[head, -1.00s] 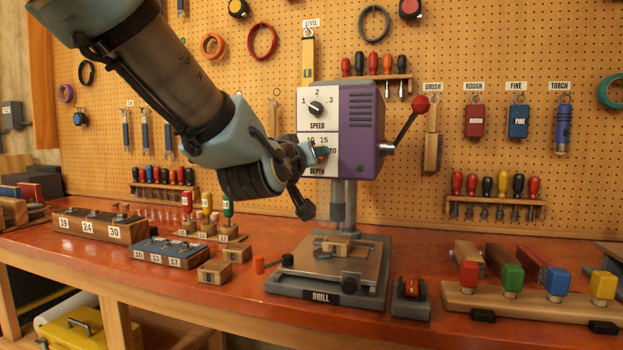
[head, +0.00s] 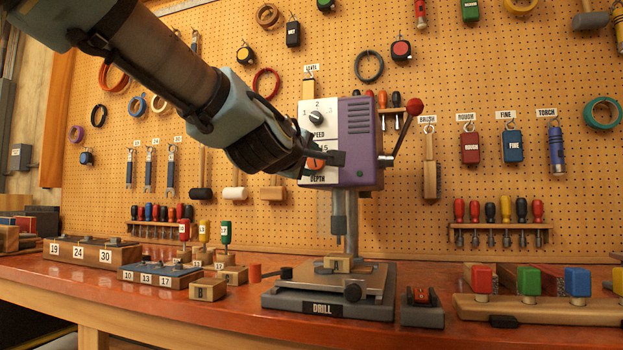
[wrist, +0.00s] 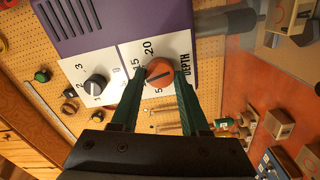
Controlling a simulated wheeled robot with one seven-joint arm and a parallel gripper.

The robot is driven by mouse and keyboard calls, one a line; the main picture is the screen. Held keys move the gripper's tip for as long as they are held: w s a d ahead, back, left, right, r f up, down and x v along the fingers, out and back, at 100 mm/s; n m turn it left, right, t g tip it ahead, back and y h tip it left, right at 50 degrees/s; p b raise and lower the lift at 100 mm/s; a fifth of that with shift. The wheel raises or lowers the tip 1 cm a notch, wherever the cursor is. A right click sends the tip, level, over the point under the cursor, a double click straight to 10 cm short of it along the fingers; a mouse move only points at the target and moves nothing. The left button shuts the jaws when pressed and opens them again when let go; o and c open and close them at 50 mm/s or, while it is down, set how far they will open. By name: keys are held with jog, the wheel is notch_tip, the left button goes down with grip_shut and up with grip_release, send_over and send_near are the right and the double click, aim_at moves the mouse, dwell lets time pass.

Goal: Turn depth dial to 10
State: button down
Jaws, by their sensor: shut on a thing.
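The depth dial (wrist: 160,72) is a round orange knob with a dark pointer line, on the white DEPTH panel of the purple drill head. My gripper (wrist: 159,84) has its two dark green fingers on either side of the knob and is shut on it. The 10 mark is not visible there, with a finger across that side. The pointer line lies between the fingers, toward the 15 to 5 side; its exact reading is unclear. In the head view my gripper partly covers the dial (head: 314,163).
The black speed dial (head: 316,118) is just above on the same drill head (head: 357,140). A red-knobbed lever (head: 415,106) sticks out to the right. The drill base (head: 325,307) stands below, with numbered blocks to its left and coloured-handled tools to its right.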

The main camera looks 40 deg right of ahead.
jog(key=shift+f+n+b, duration=0.1)
jog(key=shift+n+b, duration=0.75)
jog(key=shift+n, duration=0.35)
jog(key=shift+c, duration=2)
grip_release()
